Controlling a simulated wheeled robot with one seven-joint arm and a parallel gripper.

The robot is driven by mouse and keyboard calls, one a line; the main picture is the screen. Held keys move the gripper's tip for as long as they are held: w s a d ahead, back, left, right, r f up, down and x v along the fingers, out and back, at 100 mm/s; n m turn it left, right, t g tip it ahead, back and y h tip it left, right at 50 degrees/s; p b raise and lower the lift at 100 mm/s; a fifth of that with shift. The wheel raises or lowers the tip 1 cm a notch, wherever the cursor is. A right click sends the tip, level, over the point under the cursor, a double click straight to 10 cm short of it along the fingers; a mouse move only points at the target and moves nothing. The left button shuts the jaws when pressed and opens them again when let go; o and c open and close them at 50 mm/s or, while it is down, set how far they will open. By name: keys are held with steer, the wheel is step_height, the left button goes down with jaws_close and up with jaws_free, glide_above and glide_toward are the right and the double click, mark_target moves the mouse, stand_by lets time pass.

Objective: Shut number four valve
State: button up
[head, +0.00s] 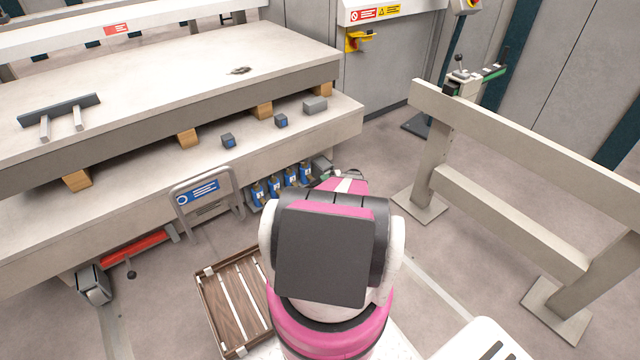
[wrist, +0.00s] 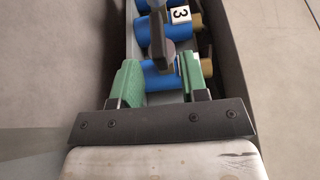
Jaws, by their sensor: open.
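In the wrist view, my gripper (wrist: 160,78) is open, its two green fingers on either side of a blue valve body (wrist: 157,83). A grey lever with a rounded end (wrist: 160,52) stands over this valve. Its number is hidden; only a thin white edge shows. It sits next to the valve labelled 3 (wrist: 179,15) in the same row, so it may be number four. I cannot tell whether the fingers touch it. In the head view, the row of blue valves (head: 275,187) sits low at the machine's front, and my arm hides much of the gripper.
A blue-labelled grey frame (head: 203,192) stands left of the valves. A slatted wooden platform (head: 234,300) lies on the floor below. A beige guard rail (head: 510,195) stands at right. The machine bed (head: 130,85) overhangs behind. In the wrist view, grey trough walls (wrist: 235,60) flank the valves.

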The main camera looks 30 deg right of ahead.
steer(key=v, duration=0.7)
steer(key=shift+d, duration=0.35)
steer(key=shift+s, duration=0.15)
